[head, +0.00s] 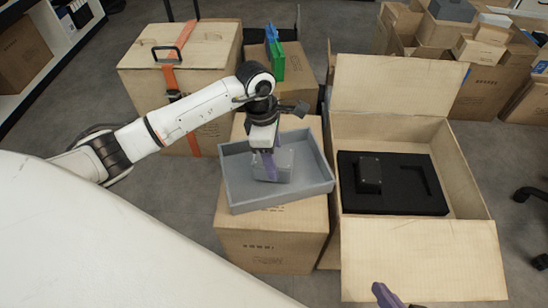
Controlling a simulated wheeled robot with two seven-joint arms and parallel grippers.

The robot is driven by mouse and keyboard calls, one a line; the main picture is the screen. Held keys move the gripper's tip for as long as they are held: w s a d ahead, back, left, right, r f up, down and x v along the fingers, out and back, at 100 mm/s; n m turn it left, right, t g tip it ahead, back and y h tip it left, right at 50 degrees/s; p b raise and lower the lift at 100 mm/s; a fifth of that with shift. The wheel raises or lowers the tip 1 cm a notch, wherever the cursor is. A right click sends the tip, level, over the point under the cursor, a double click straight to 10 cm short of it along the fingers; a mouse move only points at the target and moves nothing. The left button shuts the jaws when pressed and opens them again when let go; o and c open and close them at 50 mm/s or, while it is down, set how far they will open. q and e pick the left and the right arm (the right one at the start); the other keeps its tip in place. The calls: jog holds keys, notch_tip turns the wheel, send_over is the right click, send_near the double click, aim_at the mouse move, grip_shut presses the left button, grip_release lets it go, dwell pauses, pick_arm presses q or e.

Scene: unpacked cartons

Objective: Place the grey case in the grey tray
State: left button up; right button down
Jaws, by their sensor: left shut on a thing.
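The grey case (286,164) is a small box inside the grey tray (301,196), near the tray's middle. I cannot tell if it rests on the tray floor or is just above it. The tray sits on a closed carton (270,232). My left gripper (269,171), with purple fingers, points down into the tray and is shut on the case, partly hiding it. Only a purple fingertip of my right gripper (386,295) shows at the bottom edge, in front of the open carton; the rest is out of frame.
An open carton (459,175) on the right holds black foam (402,201) with a dark block (369,174) in it. A strapped carton (190,60) stands behind my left arm. A green item (277,62) stands behind the tray. More cartons (482,92) fill the back right.

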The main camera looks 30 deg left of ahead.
pick_arm(q)
jog(key=shift+f, duration=0.15)
pick_arm(e)
jog(key=shift+f, duration=0.1)
pick_arm(q)
jog(key=o, duration=1.1)
